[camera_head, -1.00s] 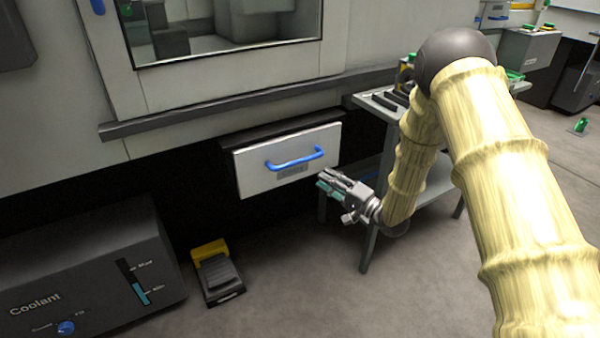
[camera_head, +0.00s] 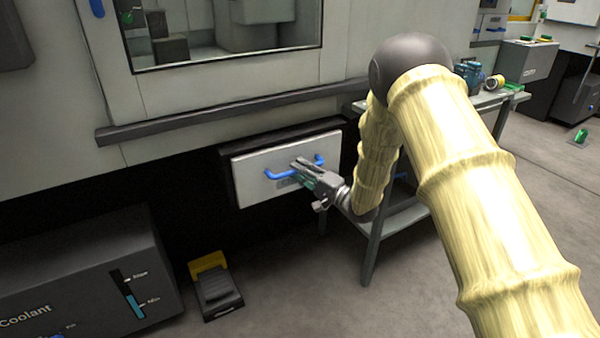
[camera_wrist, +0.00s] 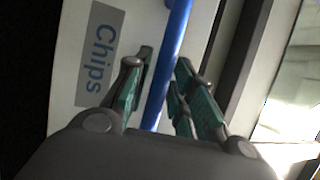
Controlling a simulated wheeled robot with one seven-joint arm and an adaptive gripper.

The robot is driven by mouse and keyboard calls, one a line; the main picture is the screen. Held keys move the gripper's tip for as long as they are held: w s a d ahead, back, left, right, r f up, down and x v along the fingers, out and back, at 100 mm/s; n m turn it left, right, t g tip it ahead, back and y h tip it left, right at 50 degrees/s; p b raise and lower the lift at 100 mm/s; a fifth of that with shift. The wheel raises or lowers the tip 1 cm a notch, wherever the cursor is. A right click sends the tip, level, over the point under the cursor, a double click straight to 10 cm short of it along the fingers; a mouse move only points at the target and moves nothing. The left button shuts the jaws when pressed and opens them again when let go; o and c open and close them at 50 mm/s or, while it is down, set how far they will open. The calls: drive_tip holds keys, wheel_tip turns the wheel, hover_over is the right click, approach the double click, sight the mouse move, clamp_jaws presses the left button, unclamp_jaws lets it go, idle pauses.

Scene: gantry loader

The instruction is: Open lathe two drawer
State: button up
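The drawer has a pale front (camera_head: 250,187) with a blue bar handle (camera_head: 280,175), below the machine's window. Its front sits against a dark surround; I cannot tell if it stands slightly out. The wrist view shows the handle (camera_wrist: 176,40) and a grey label (camera_wrist: 100,55) reading "Chips". My gripper (camera_head: 300,166) is at the middle of the handle. In the wrist view its green-padded fingers (camera_wrist: 164,68) lie on either side of the bar, with gaps between pads and bar. The gripper partly hides the handle and label in the head view.
A grey Coolant box (camera_head: 85,275) stands at the lower left. A black and yellow foot pedal (camera_head: 215,285) is on the floor below the drawer. A metal table (camera_head: 410,218) stands right of the drawer, close to my arm.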

drive_tip(key=shift+w+a, duration=0.15)
clamp_jaws()
drive_tip(key=shift+r, duration=0.1)
